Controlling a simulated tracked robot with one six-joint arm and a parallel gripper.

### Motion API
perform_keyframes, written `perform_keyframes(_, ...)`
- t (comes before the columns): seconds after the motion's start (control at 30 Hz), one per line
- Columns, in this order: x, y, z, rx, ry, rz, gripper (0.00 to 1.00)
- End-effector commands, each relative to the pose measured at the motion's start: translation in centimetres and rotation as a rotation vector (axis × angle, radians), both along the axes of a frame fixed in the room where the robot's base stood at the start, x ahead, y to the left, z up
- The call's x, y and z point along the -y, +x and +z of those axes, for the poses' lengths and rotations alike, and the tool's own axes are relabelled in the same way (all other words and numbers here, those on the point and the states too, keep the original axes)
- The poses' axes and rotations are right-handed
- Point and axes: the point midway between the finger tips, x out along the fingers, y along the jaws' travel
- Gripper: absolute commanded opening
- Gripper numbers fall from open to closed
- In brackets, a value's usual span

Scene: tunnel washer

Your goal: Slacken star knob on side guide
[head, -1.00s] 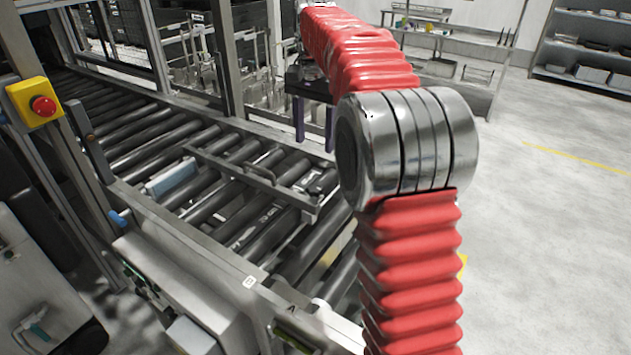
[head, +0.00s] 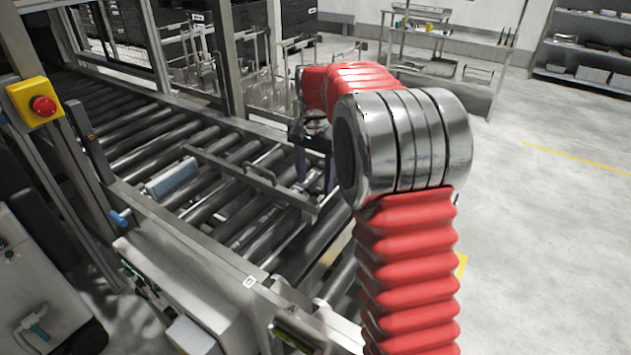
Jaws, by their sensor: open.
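The side guide (head: 230,172) is a long dark metal rail lying across the roller conveyor. I cannot make out a star knob on it; it is too small to tell or hidden by my arm or gripper. My gripper (head: 315,170) has two dark purple fingers pointing down. It is open, with a gap between the fingers, and appears near the right end of the side guide. I cannot tell whether it touches anything. My red-sleeved arm hides part of the conveyor's right side.
Black rollers (head: 150,133) fill the conveyor, with a light blue block (head: 171,178) on them. A yellow box with a red emergency button (head: 43,105) stands at the left. Metal frame posts (head: 222,60) rise behind. The floor at right (head: 540,220) is clear.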

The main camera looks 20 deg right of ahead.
Motion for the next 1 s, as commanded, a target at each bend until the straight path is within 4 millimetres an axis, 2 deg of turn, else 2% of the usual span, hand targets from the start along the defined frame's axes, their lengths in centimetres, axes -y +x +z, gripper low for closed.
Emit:
perform_keyframes(0.13, -0.01, -0.03, -1.1, -0.001, 0.001, 0.0, 0.55)
perform_keyframes(0.43, 0.0, -0.01, -1.29, 0.0, 0.0, 0.0, 0.55)
perform_keyframes(1.0, -0.07, 0.06, -1.23, 0.002, 0.0, 0.001, 0.16)
